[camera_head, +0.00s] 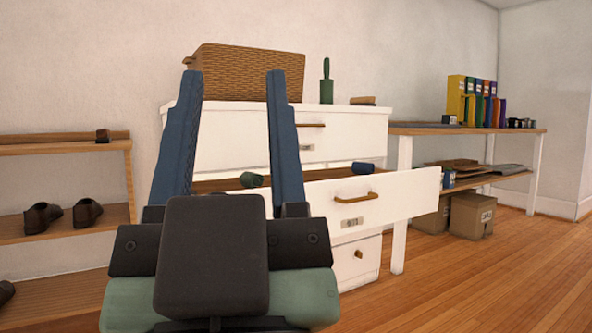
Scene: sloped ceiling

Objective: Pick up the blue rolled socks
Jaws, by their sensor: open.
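The blue rolled socks (363,168) show as a small blue roll at the front right of an open drawer (418,189) in the white dresser. Their lower part is hidden behind the drawer front. A green roll (252,180) lies further left in the same drawer, partly behind my right finger. My gripper (234,80) is open, with its two blue fingers wide apart and nothing seen between them. It appears in front of the dresser, to the left of the blue socks and apart from them.
A wicker basket (250,72), a green bottle-like object (326,82) and a small brown item (363,101) stand on the dresser. A shoe shelf (66,148) is at left. A wooden table (468,130) with folders is at right. The floor at right (500,285) is clear.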

